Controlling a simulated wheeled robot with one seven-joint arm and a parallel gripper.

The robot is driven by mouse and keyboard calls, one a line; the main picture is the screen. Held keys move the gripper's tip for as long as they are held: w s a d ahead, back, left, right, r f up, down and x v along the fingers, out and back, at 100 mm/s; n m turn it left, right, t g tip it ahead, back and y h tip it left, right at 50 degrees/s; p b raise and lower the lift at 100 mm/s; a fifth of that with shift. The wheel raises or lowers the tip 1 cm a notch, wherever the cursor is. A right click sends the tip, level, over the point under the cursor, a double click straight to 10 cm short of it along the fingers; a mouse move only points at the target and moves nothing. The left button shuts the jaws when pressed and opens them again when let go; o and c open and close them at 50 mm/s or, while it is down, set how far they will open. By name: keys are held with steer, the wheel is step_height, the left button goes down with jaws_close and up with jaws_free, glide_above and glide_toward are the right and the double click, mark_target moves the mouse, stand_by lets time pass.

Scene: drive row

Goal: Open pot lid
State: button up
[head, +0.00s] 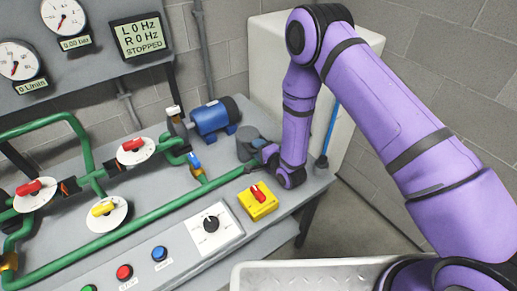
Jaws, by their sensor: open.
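A dark grey round pot (247,143) stands at the back right of the bench, just right of the blue pump motor (210,120). Grey parts beside it are partly hidden by my arm, and I cannot tell clearly which part is the lid. My gripper (254,167) is small in view, low at the right end of the bench, just in front of the pot. It is open and points left. I see nothing held in it, and cannot tell whether it touches the pot or the green pipe.
Green pipes (126,228) with red and yellow valve handles cross the bench. A yellow box with a red switch (258,199) sits in front of my gripper. A dial panel (212,226) and coloured buttons line the front. A pale cabinet (268,65) stands behind my arm.

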steer(key=shift+w+a+f, duration=0.1)
steer(key=shift+w+a, duration=0.05)
steer(key=shift+w, duration=0.1)
jaws_close()
